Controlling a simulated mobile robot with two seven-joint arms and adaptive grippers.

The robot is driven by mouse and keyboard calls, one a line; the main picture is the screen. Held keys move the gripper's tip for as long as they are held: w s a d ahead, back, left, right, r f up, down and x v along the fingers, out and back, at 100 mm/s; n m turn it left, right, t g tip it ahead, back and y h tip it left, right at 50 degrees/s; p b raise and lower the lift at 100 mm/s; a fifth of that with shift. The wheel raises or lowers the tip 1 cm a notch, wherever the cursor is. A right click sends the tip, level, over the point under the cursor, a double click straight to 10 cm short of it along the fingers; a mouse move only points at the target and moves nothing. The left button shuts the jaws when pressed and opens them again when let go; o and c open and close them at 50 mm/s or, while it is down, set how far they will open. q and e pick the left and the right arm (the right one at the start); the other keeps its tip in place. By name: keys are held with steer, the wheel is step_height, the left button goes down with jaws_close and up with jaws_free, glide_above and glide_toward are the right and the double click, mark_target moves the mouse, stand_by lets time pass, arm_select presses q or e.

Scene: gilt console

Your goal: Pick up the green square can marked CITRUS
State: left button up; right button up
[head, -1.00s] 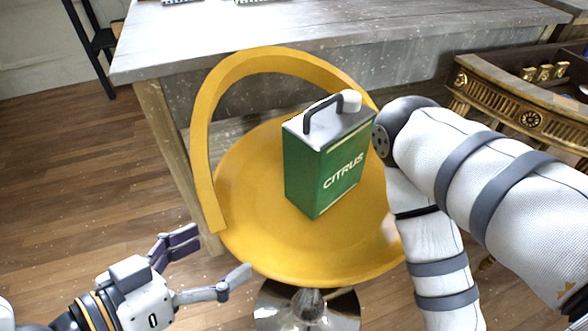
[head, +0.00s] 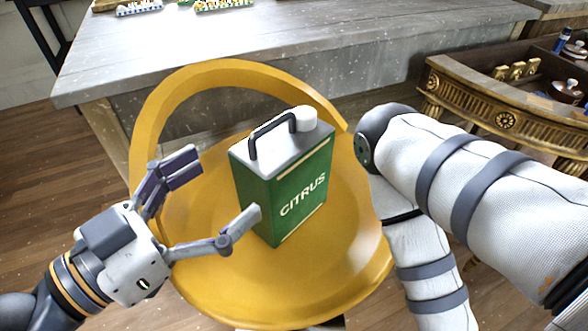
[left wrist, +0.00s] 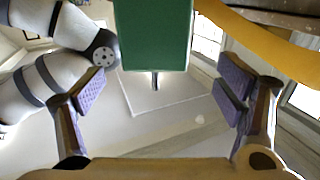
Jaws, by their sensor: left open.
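The green square can marked CITRUS (head: 284,190) stands upright on the seat of a yellow chair (head: 330,270). It has a pale top, a dark handle and a white cap. My left gripper (head: 215,205) is open and empty, just left of the can, with its near finger close to the can's left face; I cannot tell if they touch. In the left wrist view the can (left wrist: 153,35) shows at the top middle, ahead of and between the spread fingers of the left gripper (left wrist: 160,98). My right arm shows on the right, but its gripper is not visible.
The chair's curved yellow backrest (head: 245,70) rises behind the can. A grey table (head: 300,45) stands behind the chair, with small patterned items at its far edge. A gilt console (head: 480,110) with bottles and jars is at the right. Wooden floor (head: 40,190) shows at left.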

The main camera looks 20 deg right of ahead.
mark_target(276, 153)
arm_select(q)
steer(key=x, duration=0.9)
steer(key=shift+s+d+f, duration=0.2)
steer(key=shift+d+f, duration=0.15)
steer(key=shift+f, duration=0.05)
steer(key=shift+r, duration=0.15)
steer(key=c, duration=2)
